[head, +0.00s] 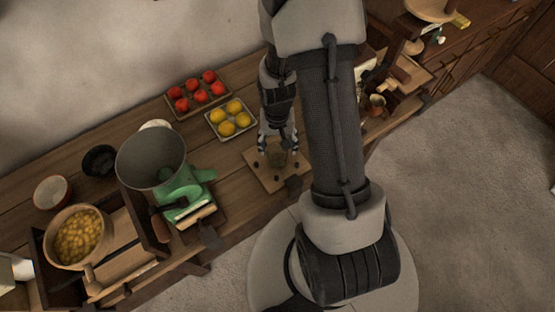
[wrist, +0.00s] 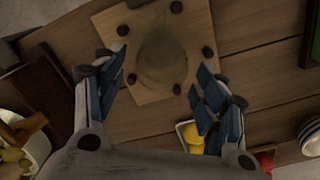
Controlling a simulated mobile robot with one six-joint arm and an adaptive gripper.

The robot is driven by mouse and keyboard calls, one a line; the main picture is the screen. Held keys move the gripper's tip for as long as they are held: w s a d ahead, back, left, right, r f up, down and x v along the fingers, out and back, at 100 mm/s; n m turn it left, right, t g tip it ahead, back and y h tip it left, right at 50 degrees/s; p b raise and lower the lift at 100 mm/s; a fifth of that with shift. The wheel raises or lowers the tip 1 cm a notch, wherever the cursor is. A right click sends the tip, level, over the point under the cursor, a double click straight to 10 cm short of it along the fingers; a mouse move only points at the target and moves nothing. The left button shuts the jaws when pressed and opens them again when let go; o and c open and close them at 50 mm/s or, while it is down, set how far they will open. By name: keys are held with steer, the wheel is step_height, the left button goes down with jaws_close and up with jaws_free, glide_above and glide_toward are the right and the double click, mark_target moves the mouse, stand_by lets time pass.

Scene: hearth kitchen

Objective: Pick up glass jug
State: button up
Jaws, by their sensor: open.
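The glass jug (wrist: 162,60) shows in the wrist view as a dim, see-through round shape on a light wooden board with dark round pegs (wrist: 119,18). In the head view the jug (head: 277,157) is small and partly hidden by my fingers. My gripper (wrist: 160,75) is open, with one finger to each side of the jug in the wrist view. In the head view my gripper (head: 277,145) points down over the board. I cannot tell how far above the jug the fingertips are, and no contact is visible.
A tray of yellow fruit (head: 231,118) and a tray of red fruit (head: 198,93) stand behind the board. A green machine with a large grey hopper (head: 152,158) is to the left. Wooden items and small vessels (head: 376,104) stand to the right, partly behind my arm.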

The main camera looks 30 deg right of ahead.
mark_target(277, 157)
step_height(277, 157, down, 8)
steer(key=shift+a+r+b, duration=0.1)
steer(key=shift+a+b, duration=0.05)
steer(key=shift+b, duration=1.05)
steer(key=shift+r, duration=0.1)
steer(key=c, duration=0.9)
